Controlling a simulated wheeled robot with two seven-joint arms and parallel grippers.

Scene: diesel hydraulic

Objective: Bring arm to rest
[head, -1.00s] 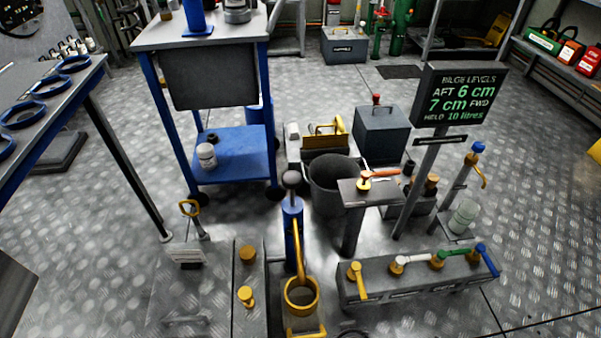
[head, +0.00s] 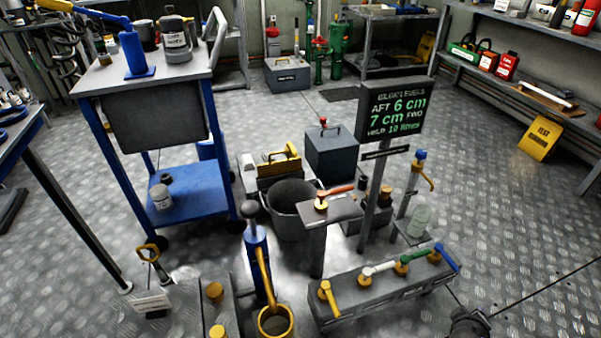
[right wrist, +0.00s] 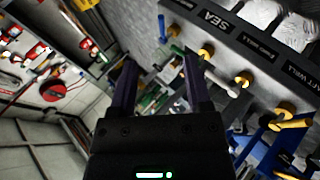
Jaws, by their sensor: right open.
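My right gripper (right wrist: 160,78) shows in the right wrist view with its two dark fingers apart and nothing between them. In that view it is near a grey panel (right wrist: 226,26) lettered "SEA" with several yellow fittings, which lies up and to the right of the fingers. In the head view a dark part at the bottom right edge looks like part of my right arm (head: 468,322); the fingers are hard to make out there. It is right of the grey valve manifold (head: 385,290) with its yellow, white, green and blue levers. My left gripper is not in view.
A sign post (head: 394,108) reads bilge levels. A blue hand pump (head: 256,262), a grey bucket (head: 292,210) and a small pedestal (head: 318,250) stand in the middle. A blue trolley (head: 190,190) is left. The floor at right is clear around a yellow sign (head: 540,139).

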